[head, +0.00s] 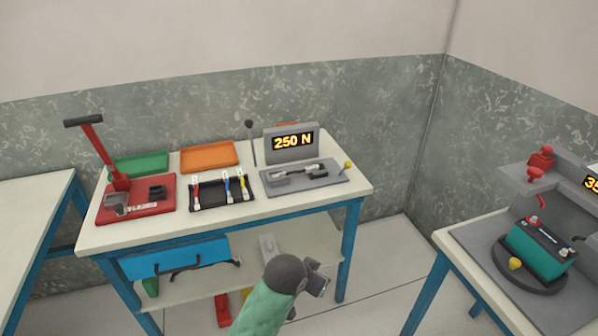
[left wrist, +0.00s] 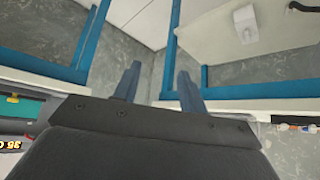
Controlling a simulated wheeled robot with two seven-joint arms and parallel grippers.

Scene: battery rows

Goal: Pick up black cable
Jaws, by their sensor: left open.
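A dark cable-like piece with pale ends (head: 297,172) lies on the grey tester (head: 330,181) below its "250 N" display; I cannot tell if it is the black cable. A black tray (head: 208,206) left of it holds short cables with red, yellow and blue parts. A black curved strand (head: 190,268) shows by a blue case (head: 172,258) under the tabletop; it may be a handle or a cable. My left gripper (head: 318,282) is in front of the bench, below tabletop height, apart from these things. Its fingers (left wrist: 158,75) are apart and empty. My right gripper is out of view.
The bench (head: 225,218) also holds a red lever press (head: 165,190), a green tray (head: 138,165) and an orange tray (head: 208,156). A second table at right carries a teal battery (head: 540,252). Floor (head: 385,265) shows between the tables.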

